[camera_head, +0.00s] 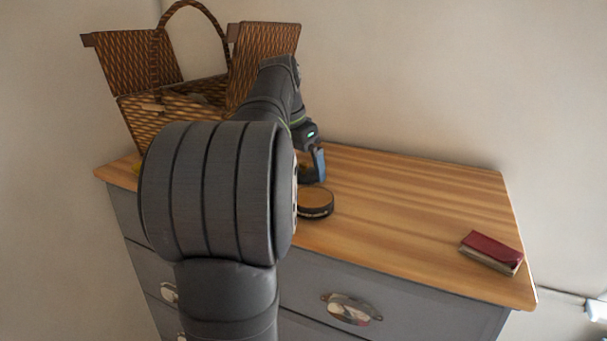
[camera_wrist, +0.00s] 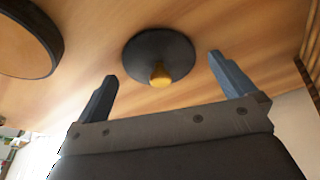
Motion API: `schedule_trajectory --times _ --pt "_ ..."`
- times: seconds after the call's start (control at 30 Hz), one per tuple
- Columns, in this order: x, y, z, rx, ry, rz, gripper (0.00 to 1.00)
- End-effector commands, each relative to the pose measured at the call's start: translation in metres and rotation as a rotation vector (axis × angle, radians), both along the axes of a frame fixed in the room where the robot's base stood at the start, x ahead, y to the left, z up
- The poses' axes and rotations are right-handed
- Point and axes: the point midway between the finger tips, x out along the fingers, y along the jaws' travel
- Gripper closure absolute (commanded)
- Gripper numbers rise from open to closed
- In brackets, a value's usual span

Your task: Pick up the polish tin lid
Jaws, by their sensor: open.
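The polish tin lid (camera_wrist: 150,44) is a dark round disc with a small brass-coloured knob, lying on the wooden top in the wrist view. My gripper (camera_wrist: 162,68) is open, with one blue-grey finger on either side of the knob in the picture. The fingers look apart from the lid, and nothing is held. A round tin (camera_wrist: 22,42) with a dark rim and tan top surface is at the upper left there. In the head view, the tin (camera_head: 315,202) stands just in front of my gripper (camera_head: 318,166), and I cannot make out the lid.
A wicker basket (camera_head: 170,128) with raised flaps stands at the back left of the dresser top (camera_head: 410,205). A red wallet-like item (camera_head: 491,250) lies near the front right edge. The wood between the tin and the wallet is clear. My arm hides part of the left side.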

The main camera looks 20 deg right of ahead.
Motion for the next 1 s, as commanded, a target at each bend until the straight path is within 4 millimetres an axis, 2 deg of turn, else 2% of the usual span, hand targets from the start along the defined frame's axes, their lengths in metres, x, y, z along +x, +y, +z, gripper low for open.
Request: schedule_trajectory --times 0.27,0.5,0.53,1.0 --pt "0.0001 -0.0011 -0.0044 0.000 0.000 0.000 0.00" --pt "0.0002 -0.0012 -0.0040 0.000 0.000 0.000 0.45" --pt "0.0002 -0.0012 -0.0040 0.000 0.000 0.000 0.47" --pt "-0.0016 -0.0035 0.0023 -0.001 -0.003 -0.001 0.48"
